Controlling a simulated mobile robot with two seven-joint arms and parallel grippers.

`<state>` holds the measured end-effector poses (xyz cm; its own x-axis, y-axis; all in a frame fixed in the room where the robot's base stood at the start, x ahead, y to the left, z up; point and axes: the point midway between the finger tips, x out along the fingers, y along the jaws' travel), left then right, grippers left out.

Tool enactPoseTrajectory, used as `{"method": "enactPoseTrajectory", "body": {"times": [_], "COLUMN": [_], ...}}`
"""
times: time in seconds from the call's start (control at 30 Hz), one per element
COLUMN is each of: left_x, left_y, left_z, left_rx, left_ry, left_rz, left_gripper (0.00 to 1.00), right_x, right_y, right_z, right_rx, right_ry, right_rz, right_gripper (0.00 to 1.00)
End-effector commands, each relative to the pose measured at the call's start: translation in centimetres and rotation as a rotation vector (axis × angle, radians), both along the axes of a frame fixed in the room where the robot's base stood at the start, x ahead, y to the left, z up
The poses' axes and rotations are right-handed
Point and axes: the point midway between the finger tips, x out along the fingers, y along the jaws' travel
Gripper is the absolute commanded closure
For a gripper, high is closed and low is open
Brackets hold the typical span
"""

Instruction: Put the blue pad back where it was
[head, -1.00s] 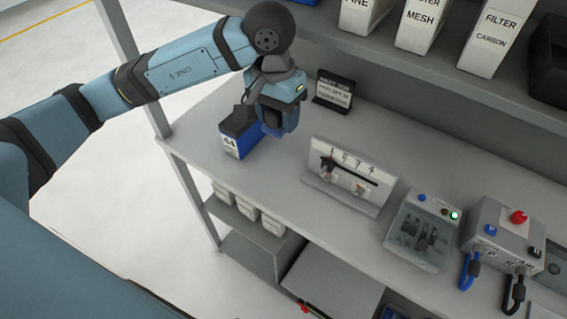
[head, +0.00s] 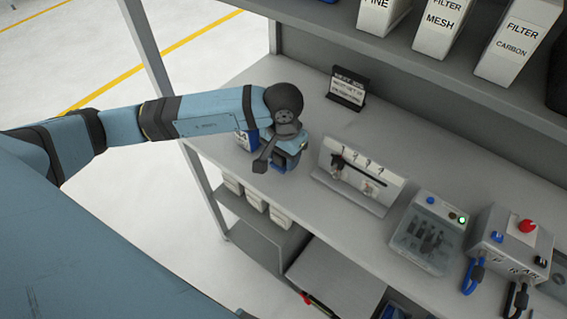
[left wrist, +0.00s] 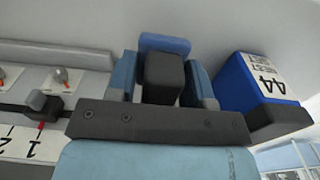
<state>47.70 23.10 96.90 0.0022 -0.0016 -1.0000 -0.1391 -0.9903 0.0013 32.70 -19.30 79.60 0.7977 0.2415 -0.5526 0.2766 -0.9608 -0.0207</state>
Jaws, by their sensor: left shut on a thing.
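My left gripper (head: 286,156) is over the front part of the bench, between a blue box (head: 243,139) and the numbered white stand. In the left wrist view its two blue-grey fingers (left wrist: 161,84) close on both sides of a dark block (left wrist: 164,77). The blue pad (left wrist: 164,43) shows just beyond this block and seems to be one piece with it. In the head view a little blue of the pad (head: 279,166) shows below the gripper; the arm hides the rest. The blue box, labelled 44, also shows beside the fingers in the left wrist view (left wrist: 238,84). My right gripper is not in view.
The numbered stand (head: 382,200) is right of the gripper. Further right are a clear-lidded box (head: 428,235) and a control box with a red button (head: 520,235). A black sign (head: 348,88) stands behind. Filter boxes (head: 437,25) fill the upper shelf. Bench behind the gripper is clear.

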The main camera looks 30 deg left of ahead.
Motion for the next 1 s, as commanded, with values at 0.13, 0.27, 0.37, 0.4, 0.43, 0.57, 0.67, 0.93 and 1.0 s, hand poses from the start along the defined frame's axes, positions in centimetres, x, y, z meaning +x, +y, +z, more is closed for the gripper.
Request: {"method": "enactPoseTrajectory", "body": {"times": [0.13, 0.27, 0.37, 0.4, 0.43, 0.57, 0.67, 0.93, 1.0], "left_x": [-0.1, -0.1, 0.0, 0.0, 0.0, 0.0, 0.0, 0.0, 0.0], "left_y": [0.0, 0.0, 0.0, 0.0, 0.0, 0.0, 0.0, 0.0, 0.0], "left_z": [-1.9, -3.7, -4.0, -4.0, -4.0, -4.0, -4.0, -3.7, -3.2], "left_rx": [0.0, 0.001, 0.0, 0.0, 0.0, 0.0, 0.0, 0.0, 0.001], "left_ry": [0.005, 0.004, 0.001, 0.0, 0.0, 0.001, 0.001, 0.0, -0.001], "left_rz": [0.001, 0.001, 0.001, 0.0, 0.0, 0.0, 0.0, 0.0, -0.001], "left_gripper": [0.72, 0.72, 0.72, 0.72, 0.72, 0.39, 0.27, 0.27, 0.27], "right_x": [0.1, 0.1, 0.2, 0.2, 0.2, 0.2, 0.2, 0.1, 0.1], "right_y": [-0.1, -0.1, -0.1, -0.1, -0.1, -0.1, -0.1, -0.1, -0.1], "right_z": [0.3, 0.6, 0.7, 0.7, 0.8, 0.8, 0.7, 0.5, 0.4], "right_rx": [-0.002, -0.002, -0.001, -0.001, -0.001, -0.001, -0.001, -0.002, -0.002], "right_ry": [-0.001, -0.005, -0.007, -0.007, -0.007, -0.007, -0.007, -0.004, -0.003], "right_rz": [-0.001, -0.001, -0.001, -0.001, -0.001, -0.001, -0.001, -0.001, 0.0], "right_gripper": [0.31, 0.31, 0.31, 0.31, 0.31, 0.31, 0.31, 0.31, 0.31]}}
